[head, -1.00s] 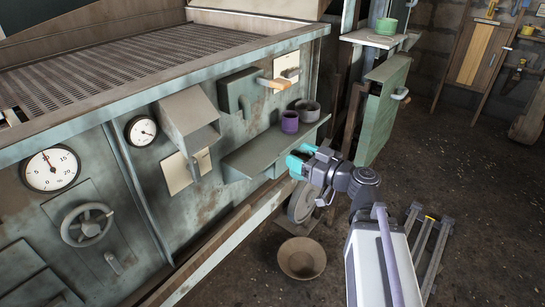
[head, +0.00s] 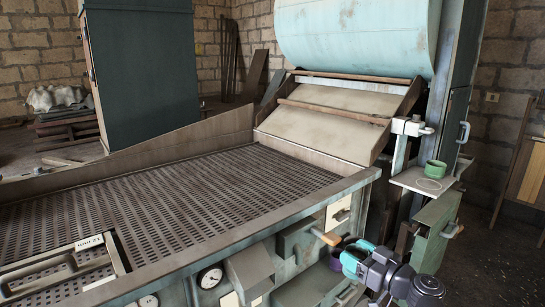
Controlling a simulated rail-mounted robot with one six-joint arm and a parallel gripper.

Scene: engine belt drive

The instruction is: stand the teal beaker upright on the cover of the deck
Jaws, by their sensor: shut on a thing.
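The teal beaker (head: 351,262) is in my gripper (head: 358,256), low at the right front of the machine, below the deck's edge. My gripper is shut on it, and its dark jaws hide part of it. The beaker looks tilted; its mouth is hard to make out. The wide perforated deck (head: 190,200) spreads across the left and middle. A framed panel with a pale label (head: 88,243), which looks like the deck's cover, lies at its near left corner, partly cut off by the picture edge. My gripper is well to the right of it.
A raised metal rim (head: 230,238) edges the deck. Below it are a gauge (head: 210,277), boxes and a wooden handle (head: 327,238). A green cup (head: 435,169) stands on a side shelf. The deck is largely clear.

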